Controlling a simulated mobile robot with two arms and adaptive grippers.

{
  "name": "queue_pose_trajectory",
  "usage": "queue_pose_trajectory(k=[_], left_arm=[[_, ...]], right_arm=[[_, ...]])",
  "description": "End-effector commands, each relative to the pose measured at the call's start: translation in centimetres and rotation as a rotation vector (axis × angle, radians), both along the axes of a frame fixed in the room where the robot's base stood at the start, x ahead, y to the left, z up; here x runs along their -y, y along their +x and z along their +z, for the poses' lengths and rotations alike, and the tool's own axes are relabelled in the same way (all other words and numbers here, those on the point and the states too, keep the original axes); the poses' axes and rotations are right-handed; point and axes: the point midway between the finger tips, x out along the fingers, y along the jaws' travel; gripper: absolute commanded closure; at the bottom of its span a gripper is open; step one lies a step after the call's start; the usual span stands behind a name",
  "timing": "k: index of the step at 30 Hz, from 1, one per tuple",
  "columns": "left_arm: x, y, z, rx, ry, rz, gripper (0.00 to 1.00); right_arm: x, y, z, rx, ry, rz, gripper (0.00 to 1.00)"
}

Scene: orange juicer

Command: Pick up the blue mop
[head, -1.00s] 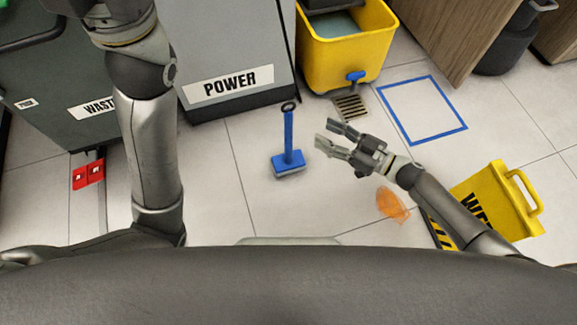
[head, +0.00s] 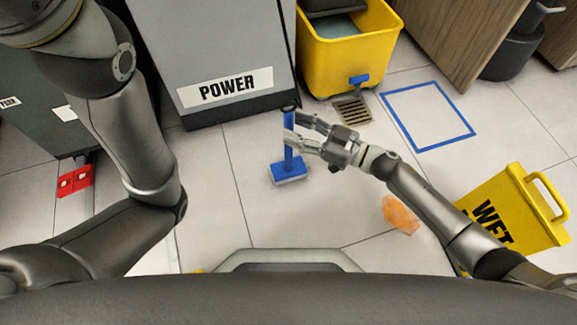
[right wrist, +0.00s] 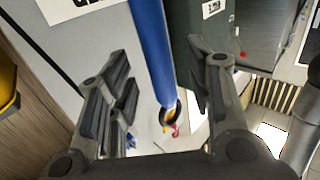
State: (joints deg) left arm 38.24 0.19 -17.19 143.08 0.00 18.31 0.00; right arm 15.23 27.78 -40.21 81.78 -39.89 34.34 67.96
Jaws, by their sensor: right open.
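The blue mop (head: 289,172) stands upright on the tiled floor, its flat head down and a dark ring at the top of its handle. My right gripper (head: 287,132) is open, with its fingers at the upper part of the handle. In the right wrist view the blue handle (right wrist: 151,50) runs between the two open fingers (right wrist: 160,95), with visible space on both sides. Whether a finger touches it cannot be told. My left arm comes in from the left in the head view, but its gripper is out of the picture.
A grey POWER cabinet (head: 200,60) stands behind the mop. A yellow bucket (head: 345,60) is at the back, by a floor drain (head: 352,110). An orange spill (head: 400,214) and a yellow wet-floor sign (head: 515,205) lie to the right. A blue square outline (head: 428,84) marks the floor.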

Motion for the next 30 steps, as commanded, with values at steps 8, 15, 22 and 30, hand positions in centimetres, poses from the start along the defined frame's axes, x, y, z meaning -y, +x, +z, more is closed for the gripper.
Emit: queue_pose_trajectory(k=[8, 15, 22, 30], left_arm=[[0.0, -0.7, -1.5, 0.018, 0.001, 0.001, 0.60], [0.0, -0.7, -1.4, 0.018, 0.001, 0.001, 0.60], [0.1, -0.7, -1.4, 0.018, 0.002, 0.001, 0.60], [0.1, -0.7, -1.4, 0.019, 0.002, 0.001, 0.60]], right_arm=[[-2.5, 1.3, -0.2, 0.000, 0.001, 0.001, 0.53], [-2.7, 1.4, 0.0, -0.001, 0.000, -0.001, 0.53], [-2.6, 1.4, 0.0, -0.001, 0.000, -0.001, 0.77], [-2.6, 1.4, 0.1, 0.000, 0.001, 0.000, 1.00]])
